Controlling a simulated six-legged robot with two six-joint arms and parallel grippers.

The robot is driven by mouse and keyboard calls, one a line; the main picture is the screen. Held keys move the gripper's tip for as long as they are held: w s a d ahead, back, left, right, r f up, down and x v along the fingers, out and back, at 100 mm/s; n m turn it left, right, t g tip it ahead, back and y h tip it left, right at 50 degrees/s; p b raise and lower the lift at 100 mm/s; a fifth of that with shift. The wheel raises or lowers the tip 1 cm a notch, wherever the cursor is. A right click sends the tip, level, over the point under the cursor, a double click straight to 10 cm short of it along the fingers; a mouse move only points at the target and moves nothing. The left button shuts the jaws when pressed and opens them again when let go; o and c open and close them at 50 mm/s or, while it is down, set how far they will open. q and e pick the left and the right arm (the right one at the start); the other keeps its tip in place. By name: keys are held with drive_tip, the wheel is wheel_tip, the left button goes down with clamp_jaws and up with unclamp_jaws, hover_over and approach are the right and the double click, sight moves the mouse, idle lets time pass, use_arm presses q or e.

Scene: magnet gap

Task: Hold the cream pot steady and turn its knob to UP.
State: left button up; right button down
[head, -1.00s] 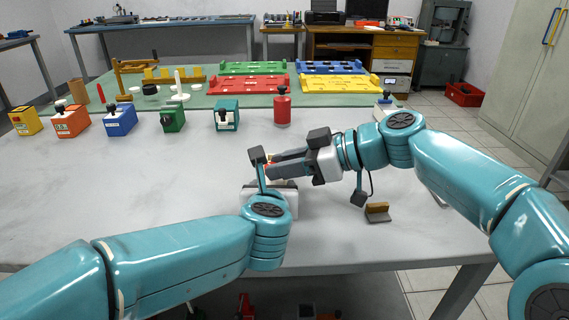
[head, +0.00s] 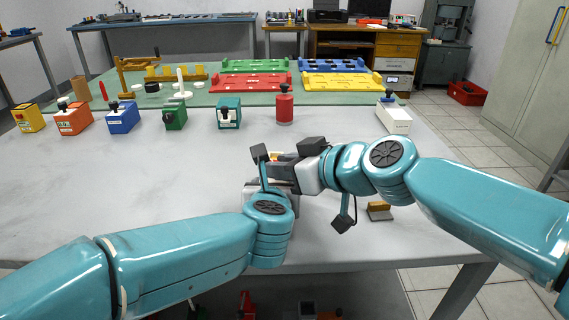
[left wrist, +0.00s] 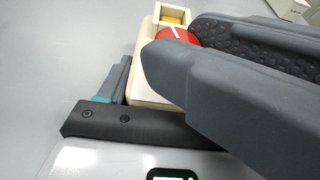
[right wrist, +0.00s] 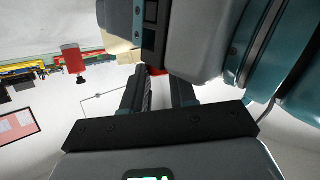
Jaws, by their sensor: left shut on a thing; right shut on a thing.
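The cream pot (left wrist: 145,55) shows in the left wrist view as a cream body with a red knob (left wrist: 178,36) and a yellow block in a frame at its far end. A white pointer line on the knob slants toward that end; no UP mark is readable. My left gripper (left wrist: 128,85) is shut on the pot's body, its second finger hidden. My right gripper (right wrist: 158,88) is shut on the red knob, its dark fingers on either side; a bit of red shows between them in the right wrist view. In the head view my arms mostly hide the pot.
A red cylinder (head: 285,106) stands behind my grippers. A white box (head: 394,118) with a black knob is at right, and a small brown-topped bracket (head: 379,211) lies near the front edge. Several coloured boxes line the left back. The table's left middle is clear.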

drive_tip(key=shift+m+t, duration=0.4)
drive_tip(key=c, duration=1.2)
unclamp_jaws()
drive_tip(key=shift+o, duration=0.2)
drive_tip(key=v, duration=1.2)
drive_tip(key=shift+r, duration=0.25)
drive_tip(key=shift+a, duration=0.15)
